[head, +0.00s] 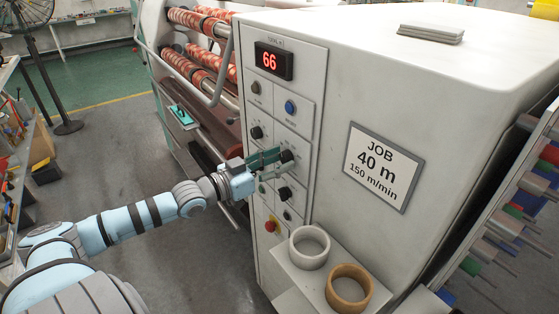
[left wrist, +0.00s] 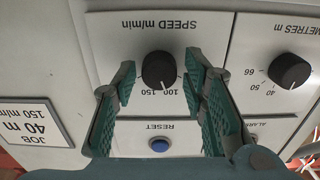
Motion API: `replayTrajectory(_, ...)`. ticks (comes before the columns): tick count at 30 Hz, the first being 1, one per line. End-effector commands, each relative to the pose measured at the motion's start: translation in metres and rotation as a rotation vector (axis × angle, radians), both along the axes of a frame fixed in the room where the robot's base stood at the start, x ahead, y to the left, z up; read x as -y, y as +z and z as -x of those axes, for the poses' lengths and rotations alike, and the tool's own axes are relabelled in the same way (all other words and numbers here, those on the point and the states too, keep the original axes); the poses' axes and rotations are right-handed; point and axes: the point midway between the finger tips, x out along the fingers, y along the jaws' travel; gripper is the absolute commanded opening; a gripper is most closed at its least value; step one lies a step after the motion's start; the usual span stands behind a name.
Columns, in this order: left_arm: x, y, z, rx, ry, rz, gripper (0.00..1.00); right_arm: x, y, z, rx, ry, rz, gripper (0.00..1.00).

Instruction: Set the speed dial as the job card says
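The speed dial (left wrist: 159,68) is a black knob on a white plate marked "SPEED m/min", seen upside down in the left wrist view. The labels 100 and 150 show beside it; I cannot read its exact setting. It also shows in the head view (head: 287,156). The job card (head: 383,166) on the cabinet side reads "JOB 40 m 150 m/min". My left gripper (left wrist: 155,90) is open, with one finger on each side of the speed dial and visible gaps to the knob. In the head view my left gripper (head: 273,163) reaches the control panel. My right gripper is not in view.
The metres dial (left wrist: 290,71) is beside the speed plate, and the blue reset button (left wrist: 159,145) is close to the fingers. A red display (head: 273,62) reads 66. A white ring (head: 309,262) and a tan ring (head: 349,300) sit on a low shelf.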

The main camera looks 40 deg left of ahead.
Motion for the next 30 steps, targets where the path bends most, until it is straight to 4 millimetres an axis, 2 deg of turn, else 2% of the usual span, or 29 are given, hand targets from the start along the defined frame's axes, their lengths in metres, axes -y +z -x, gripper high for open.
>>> replayTrajectory(1,0.0000,0.0000,0.0000,0.000,0.000,0.000,0.26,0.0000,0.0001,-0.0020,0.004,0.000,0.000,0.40)
replayTrajectory(6,0.0003,0.0004,-0.0007,0.001,0.000,0.001,0.00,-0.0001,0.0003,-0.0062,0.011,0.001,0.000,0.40)
replayTrajectory(17,0.0015,0.0015,-0.0019,0.018,-0.002,-0.048,0.00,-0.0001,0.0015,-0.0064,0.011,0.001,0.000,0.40)
replayTrajectory(30,0.0012,0.0029,-0.0023,0.109,-0.002,-0.339,0.00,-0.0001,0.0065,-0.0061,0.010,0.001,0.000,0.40)
